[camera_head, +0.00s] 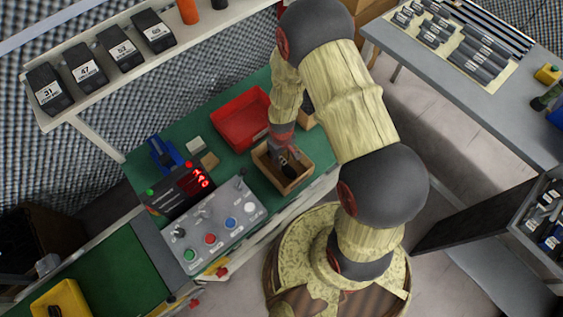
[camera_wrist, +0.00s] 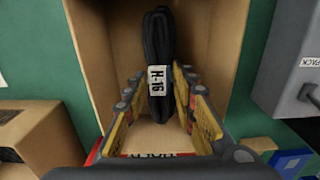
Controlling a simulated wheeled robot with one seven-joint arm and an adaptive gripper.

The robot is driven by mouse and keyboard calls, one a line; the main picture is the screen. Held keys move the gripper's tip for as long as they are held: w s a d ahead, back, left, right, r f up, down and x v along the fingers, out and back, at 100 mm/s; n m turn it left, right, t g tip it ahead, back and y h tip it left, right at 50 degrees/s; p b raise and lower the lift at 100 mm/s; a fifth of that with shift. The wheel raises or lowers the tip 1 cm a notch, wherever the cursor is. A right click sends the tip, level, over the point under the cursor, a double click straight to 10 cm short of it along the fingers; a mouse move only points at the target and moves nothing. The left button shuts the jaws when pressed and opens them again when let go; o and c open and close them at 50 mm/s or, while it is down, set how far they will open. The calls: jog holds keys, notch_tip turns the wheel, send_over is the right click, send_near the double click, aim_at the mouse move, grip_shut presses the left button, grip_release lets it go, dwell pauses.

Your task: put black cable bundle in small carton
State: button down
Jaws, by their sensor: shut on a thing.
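The black cable bundle (camera_wrist: 158,40), with a white tag reading H-16, stands lengthwise between the fingers of my gripper (camera_wrist: 160,82) in the wrist view. The fingers are closed on it. Below and around it is an open brown carton (camera_wrist: 92,62), whose floor shows under the bundle. In the head view my gripper (camera_head: 284,152) reaches down into the mouth of this carton (camera_head: 293,188) on the green bench. The bundle appears there only as a dark shape inside the walls. I cannot tell whether it touches the floor.
A red tray (camera_head: 241,118) lies beside the carton. A grey button panel (camera_head: 212,225) and a red-digit display (camera_head: 184,188) stand nearby on the bench. A second carton (camera_wrist: 40,135) is close at the left in the wrist view. A shelf with black bins (camera_head: 84,68) is behind.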

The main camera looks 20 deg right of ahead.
jog(key=shift+f, duration=1)
jog(key=shift+f, duration=0.15)
jog(key=c, duration=1.5)
grip_release()
jog(key=shift+o, duration=0.2)
